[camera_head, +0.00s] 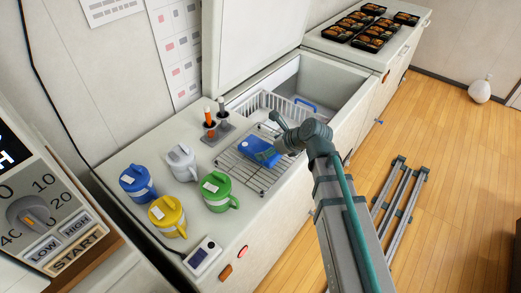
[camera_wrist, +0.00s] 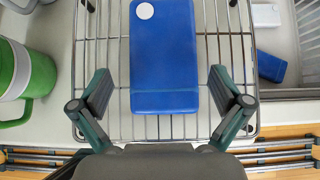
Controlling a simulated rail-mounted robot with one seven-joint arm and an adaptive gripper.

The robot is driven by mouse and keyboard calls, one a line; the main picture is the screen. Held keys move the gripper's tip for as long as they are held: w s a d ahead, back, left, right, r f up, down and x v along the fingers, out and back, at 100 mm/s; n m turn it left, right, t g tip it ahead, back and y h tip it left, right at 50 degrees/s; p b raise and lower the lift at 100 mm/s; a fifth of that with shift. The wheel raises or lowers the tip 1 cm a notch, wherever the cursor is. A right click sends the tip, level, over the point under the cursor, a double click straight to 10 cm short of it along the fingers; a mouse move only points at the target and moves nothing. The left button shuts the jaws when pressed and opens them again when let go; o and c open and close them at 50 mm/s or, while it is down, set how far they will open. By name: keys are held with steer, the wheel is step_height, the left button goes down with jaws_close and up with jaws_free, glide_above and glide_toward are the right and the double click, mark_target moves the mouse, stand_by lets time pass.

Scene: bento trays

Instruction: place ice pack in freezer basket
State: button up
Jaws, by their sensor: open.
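The blue ice pack (camera_head: 258,150) lies flat on a wire rack (camera_head: 240,172) on the counter. In the wrist view the ice pack (camera_wrist: 164,62) is a blue slab with a white round spot, lying between my fingers but apart from both. My gripper (camera_wrist: 162,92) is open and empty over the near part of the pack. In the head view my gripper (camera_head: 280,128) is above the rack, partly hidden by my arm. The white wire freezer basket (camera_head: 264,102) sits in the open freezer (camera_head: 342,90), beyond the rack. Part of the basket (camera_wrist: 309,38) shows at the wrist view's right edge.
Several lidded mugs, including a green one (camera_head: 218,190), stand left of the rack. A holder (camera_head: 217,133) with two upright handled items stands behind it. A small blue block (camera_wrist: 271,66) and a white block (camera_wrist: 266,15) lie in the freezer. Filled bento trays (camera_head: 370,38) are farther back.

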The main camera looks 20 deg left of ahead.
mark_target(260, 148)
steer(key=shift+w+a+f+p, duration=0.25)
steer(key=shift+a+p, duration=0.05)
steer(key=shift+a, duration=0.15)
steer(key=p+x, duration=0.1)
steer(key=x, duration=0.2)
steer(key=shift+w, duration=0.15)
steer(key=shift+w+a+f, duration=0.1)
steer(key=shift+a+f, duration=0.25)
steer(key=shift+f, duration=0.05)
steer(key=shift+c, duration=0.3)
steer(key=c, duration=1.2)
steer(key=shift+c, duration=0.2)
steer(key=shift+r, duration=0.15)
